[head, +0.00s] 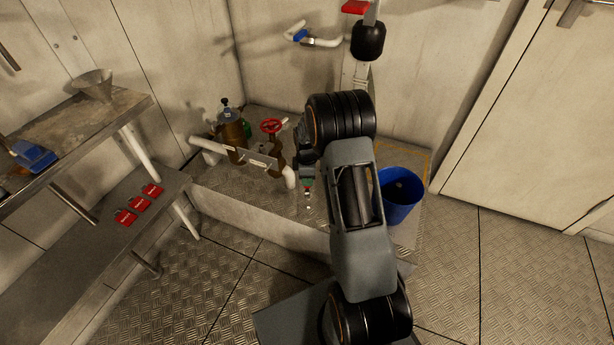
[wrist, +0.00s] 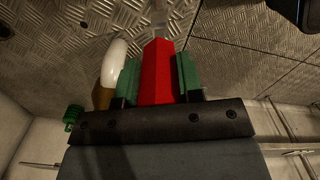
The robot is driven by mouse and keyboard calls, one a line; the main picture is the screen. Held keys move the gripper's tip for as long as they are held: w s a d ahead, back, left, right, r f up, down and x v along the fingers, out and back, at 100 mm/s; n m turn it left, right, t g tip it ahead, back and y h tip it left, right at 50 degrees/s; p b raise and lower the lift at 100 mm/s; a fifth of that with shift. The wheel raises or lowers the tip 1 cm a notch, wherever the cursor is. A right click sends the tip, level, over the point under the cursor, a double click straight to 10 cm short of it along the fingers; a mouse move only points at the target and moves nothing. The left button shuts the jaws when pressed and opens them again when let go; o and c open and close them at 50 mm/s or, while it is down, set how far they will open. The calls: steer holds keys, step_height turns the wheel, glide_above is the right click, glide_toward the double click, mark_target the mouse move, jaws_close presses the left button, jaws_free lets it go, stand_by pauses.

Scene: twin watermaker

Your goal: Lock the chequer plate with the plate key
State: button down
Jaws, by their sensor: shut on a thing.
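My gripper (head: 307,178) points down over the raised chequer-plate platform (head: 240,183). In the wrist view its green fingers (wrist: 158,78) are shut on a red handle, which I take to be the plate key (wrist: 157,62). A pale metal shank runs from the handle toward the chequer surface (wrist: 80,35). In the head view only a small bit of red and a bright tip (head: 308,207) show below the gripper. I cannot tell whether the tip touches the plate. No keyhole is clear, and my arm hides part of the platform.
A white pipe (head: 291,178), a red valve wheel (head: 271,126) and a brown canister (head: 231,128) stand left of my gripper. A blue bucket (head: 400,196) is right of my arm. A steel shelf (head: 70,215) with red tags (head: 139,204) is at left. Floor in front is clear.

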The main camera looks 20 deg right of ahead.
steer(key=shift+d+f+b, duration=0.1)
steer(key=shift+f+b, duration=1.45)
steer(key=shift+f, duration=0.45)
steer(key=shift+r, duration=0.15)
steer(key=shift+p, duration=0.45)
